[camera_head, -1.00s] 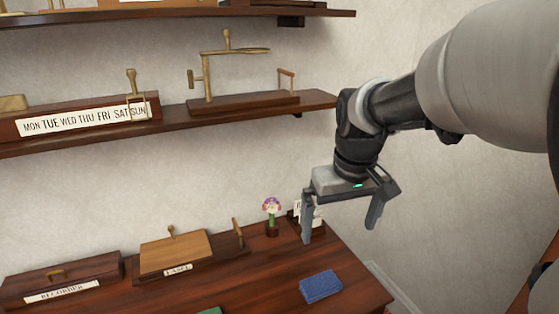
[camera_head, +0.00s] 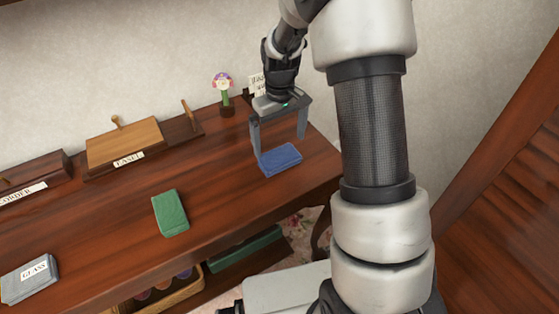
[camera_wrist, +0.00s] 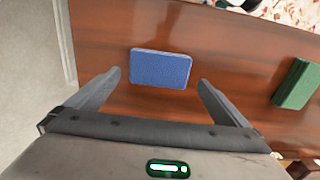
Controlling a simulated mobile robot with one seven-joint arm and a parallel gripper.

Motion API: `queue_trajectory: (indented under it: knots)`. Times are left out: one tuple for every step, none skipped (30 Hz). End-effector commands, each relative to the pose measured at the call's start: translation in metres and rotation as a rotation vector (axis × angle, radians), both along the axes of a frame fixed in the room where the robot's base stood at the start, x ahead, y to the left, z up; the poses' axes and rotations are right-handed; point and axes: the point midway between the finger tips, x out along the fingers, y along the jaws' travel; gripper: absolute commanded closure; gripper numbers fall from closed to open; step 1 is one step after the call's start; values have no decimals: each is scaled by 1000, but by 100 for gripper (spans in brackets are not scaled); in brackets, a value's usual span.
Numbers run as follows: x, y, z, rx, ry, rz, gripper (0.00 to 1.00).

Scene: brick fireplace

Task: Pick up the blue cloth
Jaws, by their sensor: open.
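The blue cloth (camera_head: 280,159) is a small, flat, folded rectangle lying on the dark wooden table near its right end. It also shows in the wrist view (camera_wrist: 160,69), just beyond and between my fingertips. My gripper (camera_head: 279,146) is open and empty, pointing down over the cloth. In the wrist view its two fingers (camera_wrist: 158,82) are spread wider than the cloth. In the head view the left finger overlaps the cloth's left edge; I cannot tell whether it touches.
A green folded cloth (camera_head: 170,213) lies on the table (camera_head: 105,232) to the left, also seen in the wrist view (camera_wrist: 297,84). A grey block labelled GLASS (camera_head: 30,278) is at the front left. A flower figure (camera_head: 223,92) and a wooden board (camera_head: 124,145) stand at the back.

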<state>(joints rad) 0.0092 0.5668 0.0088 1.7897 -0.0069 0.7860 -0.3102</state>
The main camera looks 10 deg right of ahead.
Motion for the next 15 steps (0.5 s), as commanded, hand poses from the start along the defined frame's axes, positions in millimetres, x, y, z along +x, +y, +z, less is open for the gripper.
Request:
queue_trajectory:
  knots:
    - [0, 0, -8, 0, 1, 0, 0]
    - [0, 0, -11, 0, 1, 0, 0]
    - [0, 0, -14, 0, 1, 0, 0]
    - [0, 0, -16, 0, 0, 0, 0]
    - [0, 0, -17, 0, 0, 0, 0]
    - [0, 0, -19, 0, -1, 0, 0]
    - [0, 0, -20, 0, -1, 0, 0]
    - [0, 0, -21, 0, 0, 0, 0]
    - [0, 0, -24, 0, 0, 0, 0]
    - [0, 0, -27, 0, 1, 0, 0]
    - [0, 0, -30, 0, 1, 0, 0]
    - [0, 0, -36, 0, 2, 0, 0]
    - [0, 0, -40, 0, 2, 0, 0]
    - [1, 0, -46, 0, 2, 1, 0]
    - [1, 0, -52, 0, 3, 1, 0]
